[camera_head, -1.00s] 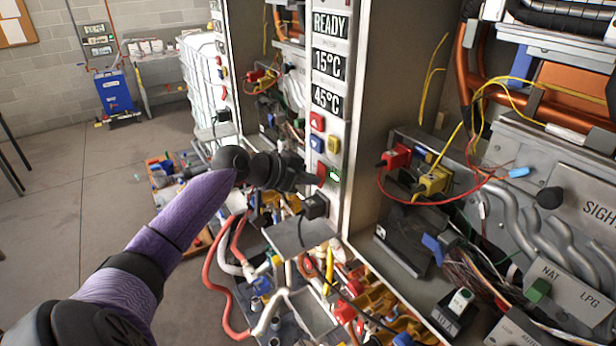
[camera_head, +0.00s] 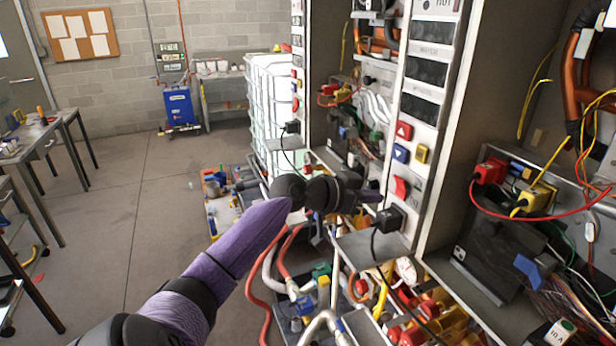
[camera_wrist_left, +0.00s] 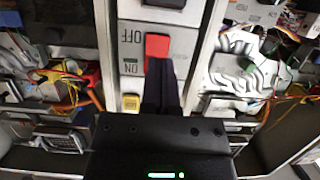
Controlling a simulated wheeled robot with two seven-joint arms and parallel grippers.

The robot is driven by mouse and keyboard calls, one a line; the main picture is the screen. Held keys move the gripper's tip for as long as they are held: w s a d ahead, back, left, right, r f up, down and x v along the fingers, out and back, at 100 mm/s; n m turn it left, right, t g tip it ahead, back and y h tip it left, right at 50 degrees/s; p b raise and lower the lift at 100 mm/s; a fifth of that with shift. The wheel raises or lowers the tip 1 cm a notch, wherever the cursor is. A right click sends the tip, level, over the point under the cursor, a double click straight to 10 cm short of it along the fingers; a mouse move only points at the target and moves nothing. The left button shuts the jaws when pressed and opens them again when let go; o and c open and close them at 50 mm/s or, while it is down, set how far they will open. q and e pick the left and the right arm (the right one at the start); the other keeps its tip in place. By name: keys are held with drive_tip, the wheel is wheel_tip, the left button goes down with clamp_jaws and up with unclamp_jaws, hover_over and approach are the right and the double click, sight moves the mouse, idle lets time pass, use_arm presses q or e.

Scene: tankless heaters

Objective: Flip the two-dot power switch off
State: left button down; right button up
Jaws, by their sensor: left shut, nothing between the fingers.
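The red power switch (camera_head: 401,187) sits low on the front panel of the nearer heater, under the red, blue and yellow buttons. In the left wrist view the red switch (camera_wrist_left: 157,45) lies beside upside-down OFF and ON lettering. I cannot make out its dots or its exact tilt. The panel's displays (camera_head: 426,72) are dark. My left gripper (camera_head: 371,197) is shut and empty, just left of the switch in the head view. In the wrist view its fingertips (camera_wrist_left: 160,68) overlap the switch's near end; contact is unclear. My right gripper is out of view.
A black plug (camera_head: 389,219) with a cable sits just below the switch. A small grey shelf (camera_head: 370,247) juts out under it. Bins of colourful fittings and hoses crowd the floor below. Another heater panel (camera_head: 297,75) stands behind to the left. Open floor (camera_head: 120,220) lies left.

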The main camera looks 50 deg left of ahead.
use_arm(q)
drive_tip(key=s+a+b, duration=0.2)
drive_tip(key=s+b, duration=0.1)
drive_tip(key=s, duration=0.6)
drive_tip(key=shift+s+a+b, duration=0.15)
drive_tip(key=shift+a+b, duration=0.15)
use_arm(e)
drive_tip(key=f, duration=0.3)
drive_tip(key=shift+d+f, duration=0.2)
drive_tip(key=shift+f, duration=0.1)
use_arm(q)
drive_tip(key=shift+s+a, duration=0.1)
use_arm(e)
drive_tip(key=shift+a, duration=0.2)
